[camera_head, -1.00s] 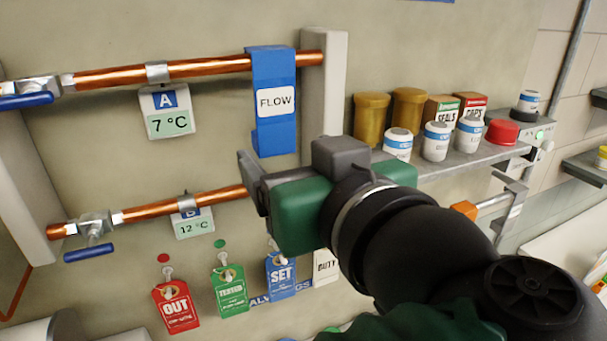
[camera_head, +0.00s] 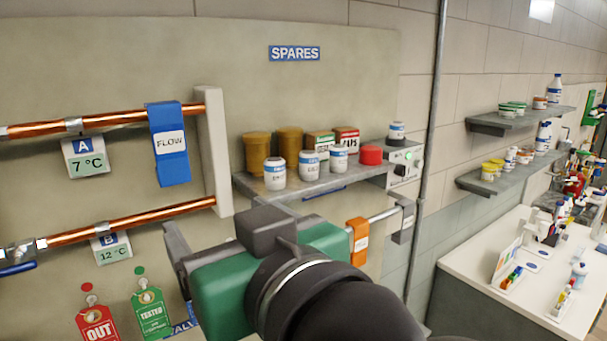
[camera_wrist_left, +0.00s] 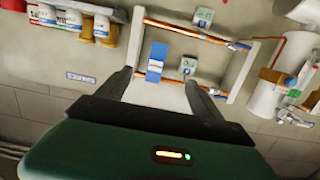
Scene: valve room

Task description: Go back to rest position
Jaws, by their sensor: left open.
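My left gripper (camera_head: 177,240) shows in the head view, low and left of the middle, with a green and grey body and dark fingers toward the pipe rack. In the left wrist view, its two fingers (camera_wrist_left: 162,88) stand apart with nothing between them. The far finger is mostly hidden in the head view. Behind the fingers in the wrist view are the copper pipes and a blue flow tag (camera_wrist_left: 156,62), apparently at some distance. The blue tag hangs on the upper pipe in the head view (camera_head: 168,145). My right gripper is not in view.
A grey spares shelf (camera_head: 320,184) with jars, boxes and a red cap is just beyond the gripper. An orange tag (camera_head: 358,242) hangs on a rail below it. A red tag (camera_head: 97,324) and green tag (camera_head: 151,312) hang lower left. A white bench (camera_head: 530,265) stands right.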

